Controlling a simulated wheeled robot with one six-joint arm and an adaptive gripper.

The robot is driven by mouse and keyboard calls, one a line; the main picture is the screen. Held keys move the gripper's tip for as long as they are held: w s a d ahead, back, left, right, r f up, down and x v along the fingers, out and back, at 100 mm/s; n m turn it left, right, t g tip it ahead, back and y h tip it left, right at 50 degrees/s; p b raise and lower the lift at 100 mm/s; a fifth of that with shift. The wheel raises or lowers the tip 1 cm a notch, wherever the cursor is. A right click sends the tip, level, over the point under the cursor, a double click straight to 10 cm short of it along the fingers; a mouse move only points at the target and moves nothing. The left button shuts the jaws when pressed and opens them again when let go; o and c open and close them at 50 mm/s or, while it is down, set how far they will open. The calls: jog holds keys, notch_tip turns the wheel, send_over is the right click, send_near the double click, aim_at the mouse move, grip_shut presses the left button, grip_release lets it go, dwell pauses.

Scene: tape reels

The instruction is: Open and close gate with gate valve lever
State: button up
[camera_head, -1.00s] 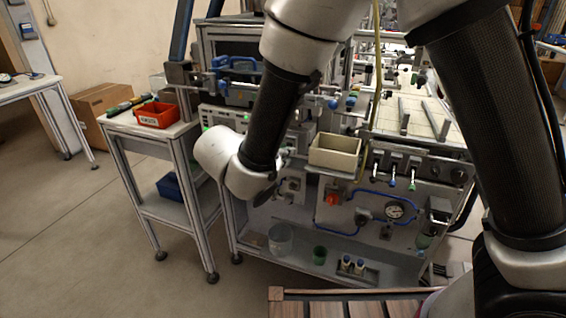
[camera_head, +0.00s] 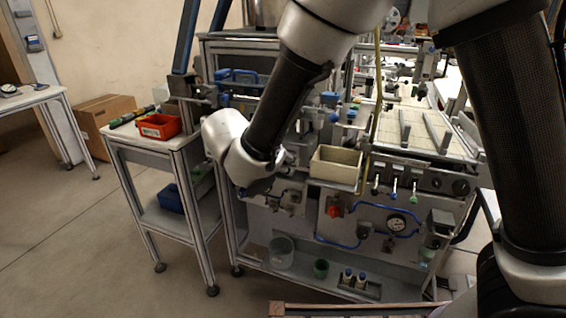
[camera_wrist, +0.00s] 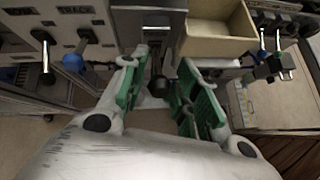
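My gripper (camera_wrist: 158,84) is open in the wrist view, with green-padded fingers apart and nothing held. A dark round knob (camera_wrist: 158,86) shows between and beyond the fingers; I cannot tell if it is the gate valve lever. In the head view my gripper (camera_head: 258,186) is in front of the workbench's left part, mostly hidden by my own wrist. No lever there is clearly identifiable as the gate lever.
A beige open bin (camera_head: 335,166) stands on the bench front, right of my gripper. Below are a red valve knob (camera_head: 334,211), blue tubing and a round gauge (camera_head: 396,222). A side cart with a red bin (camera_head: 160,127) stands left. A slatted wooden surface lies at bottom.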

dwell(0.3)
jog(key=v, duration=1.2)
